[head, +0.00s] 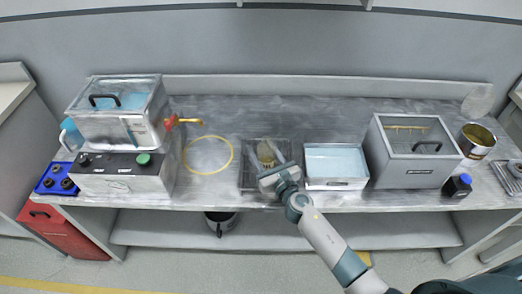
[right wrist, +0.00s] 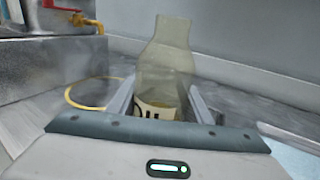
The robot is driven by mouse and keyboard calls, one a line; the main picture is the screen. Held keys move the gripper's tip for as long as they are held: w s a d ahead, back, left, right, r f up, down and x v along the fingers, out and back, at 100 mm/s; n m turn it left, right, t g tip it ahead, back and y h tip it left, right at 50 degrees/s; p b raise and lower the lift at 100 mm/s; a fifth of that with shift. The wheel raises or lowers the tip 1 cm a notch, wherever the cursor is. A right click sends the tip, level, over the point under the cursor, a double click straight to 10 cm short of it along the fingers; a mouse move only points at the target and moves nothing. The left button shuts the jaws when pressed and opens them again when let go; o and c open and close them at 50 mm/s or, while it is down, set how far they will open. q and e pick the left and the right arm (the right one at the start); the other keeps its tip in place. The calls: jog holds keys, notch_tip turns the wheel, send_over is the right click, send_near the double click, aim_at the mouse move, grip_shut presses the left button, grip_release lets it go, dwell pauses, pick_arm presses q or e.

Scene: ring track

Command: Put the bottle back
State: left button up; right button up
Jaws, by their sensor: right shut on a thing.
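The bottle (head: 266,152) is a pale, translucent yellowish-green one with a label. My right gripper (head: 270,163) is shut on it above the middle of the bench. In the right wrist view the bottle (right wrist: 168,65) stands upright between the two fingers, with its label partly hidden by the gripper body. A yellow ring (head: 185,150) marks the bench top to the left of the gripper and is empty. It also shows in the right wrist view (right wrist: 72,97), left of the bottle. My left gripper is not in view.
Under my right gripper is a dark tray (head: 249,182). A tank with a red-handled tap (head: 172,122) stands left of the ring. The bench behind is clear.

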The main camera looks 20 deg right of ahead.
aim_at(270, 164)
jog(key=o, duration=1.2)
jog(key=shift+f, duration=0.1)
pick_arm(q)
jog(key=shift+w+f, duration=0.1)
pick_arm(e)
jog(key=shift+o, duration=0.2)
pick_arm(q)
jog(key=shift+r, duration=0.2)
pick_arm(e)
jog(key=shift+r, duration=0.2)
jog(key=shift+s+f, duration=0.15)
jog(key=shift+s, duration=0.05)
jog(key=s, duration=0.3)
jog(key=s+d, duration=0.1)
jog(key=s, duration=0.2)
jog(key=s+d+b, duration=0.1)
jog(key=s, duration=0.3)
jog(key=shift+s, duration=0.1)
jog(key=shift+s+d, duration=0.15)
jog(key=shift+s, duration=0.45)
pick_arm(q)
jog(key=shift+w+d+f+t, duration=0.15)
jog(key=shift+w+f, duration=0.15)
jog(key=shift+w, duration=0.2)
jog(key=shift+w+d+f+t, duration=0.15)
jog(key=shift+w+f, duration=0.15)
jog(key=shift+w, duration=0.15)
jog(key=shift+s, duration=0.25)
